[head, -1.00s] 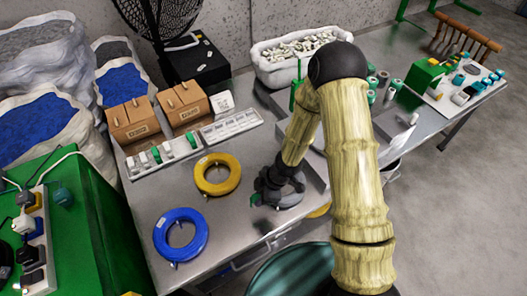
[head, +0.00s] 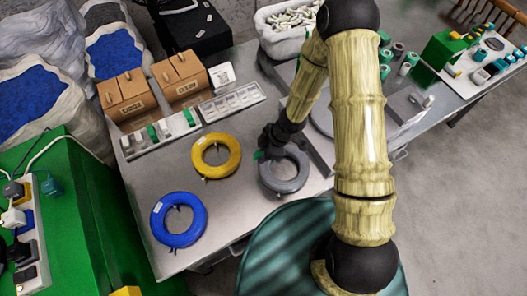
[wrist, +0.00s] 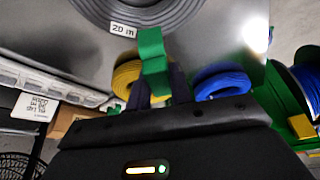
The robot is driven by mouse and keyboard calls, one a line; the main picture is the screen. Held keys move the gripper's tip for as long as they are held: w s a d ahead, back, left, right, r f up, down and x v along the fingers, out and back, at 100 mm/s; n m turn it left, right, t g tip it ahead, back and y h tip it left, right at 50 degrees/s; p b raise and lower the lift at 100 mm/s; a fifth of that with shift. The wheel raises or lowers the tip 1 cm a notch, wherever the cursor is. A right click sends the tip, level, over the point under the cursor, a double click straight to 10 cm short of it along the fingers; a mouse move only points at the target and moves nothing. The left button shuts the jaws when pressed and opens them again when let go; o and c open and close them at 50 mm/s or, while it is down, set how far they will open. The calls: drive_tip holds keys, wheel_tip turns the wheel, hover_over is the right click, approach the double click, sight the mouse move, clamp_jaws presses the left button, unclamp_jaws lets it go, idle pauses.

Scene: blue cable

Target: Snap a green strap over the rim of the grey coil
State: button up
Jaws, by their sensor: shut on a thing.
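The grey coil (head: 287,179) lies flat on the metal table, right of the yellow coil. In the wrist view its ribbed rim (wrist: 182,14) crosses the top, with a white label on it. My gripper (head: 266,150) is at the coil's far left edge. It is shut on a green strap (wrist: 152,62), which stands up between the fingers in the wrist view. The strap's tip is close to the rim; I cannot tell if they touch. In the head view a bit of the strap (head: 259,155) shows left of the fingers. My arm hides part of the area behind the coil.
A yellow coil (head: 198,161) and a blue coil (head: 159,229) lie to the left. A parts rack (head: 160,137), cardboard boxes (head: 126,108) and a segmented tray (head: 232,102) stand behind. A white bin (head: 274,40) is at the back.

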sight(260, 167)
drive_tip(key=shift+f+b, duration=1.8)
drive_tip(key=shift+b, duration=0.1)
drive_tip(key=shift+f, duration=0.1)
drive_tip(key=shift+f+b, duration=0.9)
drive_tip(key=shift+f, duration=0.35)
drive_tip(key=shift+r+p, duration=1.2)
drive_tip(key=shift+p, duration=0.2)
drive_tip(key=shift+f+b, duration=1)
drive_tip(key=shift+f, duration=0.25)
idle(0.4)
drive_tip(key=shift+r+p, duration=1.25)
drive_tip(key=shift+p, duration=0.1)
idle(0.3)
